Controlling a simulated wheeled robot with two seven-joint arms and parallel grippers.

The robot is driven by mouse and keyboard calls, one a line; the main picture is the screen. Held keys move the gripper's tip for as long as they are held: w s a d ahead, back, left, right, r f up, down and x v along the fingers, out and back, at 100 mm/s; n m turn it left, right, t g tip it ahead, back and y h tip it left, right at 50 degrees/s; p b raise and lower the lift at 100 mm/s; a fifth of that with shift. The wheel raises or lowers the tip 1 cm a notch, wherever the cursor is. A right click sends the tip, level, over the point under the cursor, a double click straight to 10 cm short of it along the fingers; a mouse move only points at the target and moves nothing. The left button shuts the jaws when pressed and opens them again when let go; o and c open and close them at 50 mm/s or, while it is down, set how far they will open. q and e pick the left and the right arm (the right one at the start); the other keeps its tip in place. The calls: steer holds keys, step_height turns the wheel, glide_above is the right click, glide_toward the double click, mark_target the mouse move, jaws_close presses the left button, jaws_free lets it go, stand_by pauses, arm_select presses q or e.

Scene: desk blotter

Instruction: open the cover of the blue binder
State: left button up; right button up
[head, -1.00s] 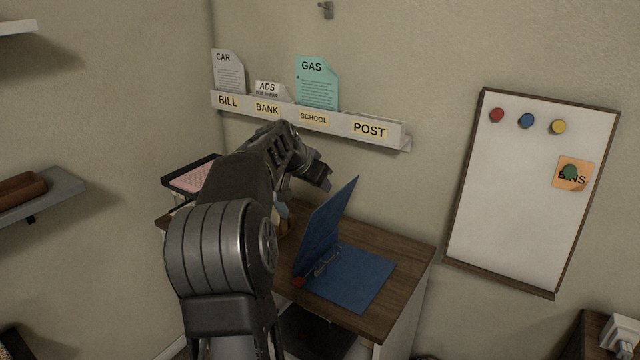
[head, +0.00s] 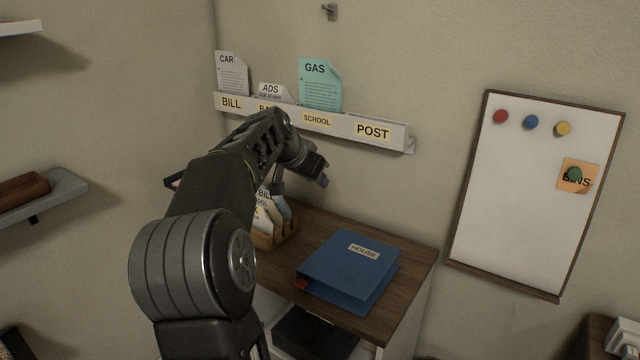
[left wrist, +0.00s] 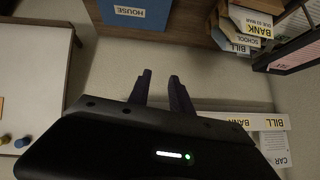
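The blue binder (head: 345,272) lies on the wooden desk with its cover down and a HOUSE label on top. A small red part shows at its left corner. It also shows at the top of the left wrist view (left wrist: 120,24). My left gripper (head: 322,179) is in the air above and behind the binder, near the wall, and does not touch it. In the left wrist view its two fingers (left wrist: 160,76) are apart with nothing between them. My right gripper is not in view.
A letter sorter (head: 286,234) with several envelopes stands on the desk left of the binder. A labelled wall rack (head: 345,126) is above the desk. A whiteboard (head: 530,210) hangs at the right. The desk right of the binder is clear.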

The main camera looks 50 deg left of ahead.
arm_select(q)
steer(key=v, duration=0.3)
stand_by(0.6)
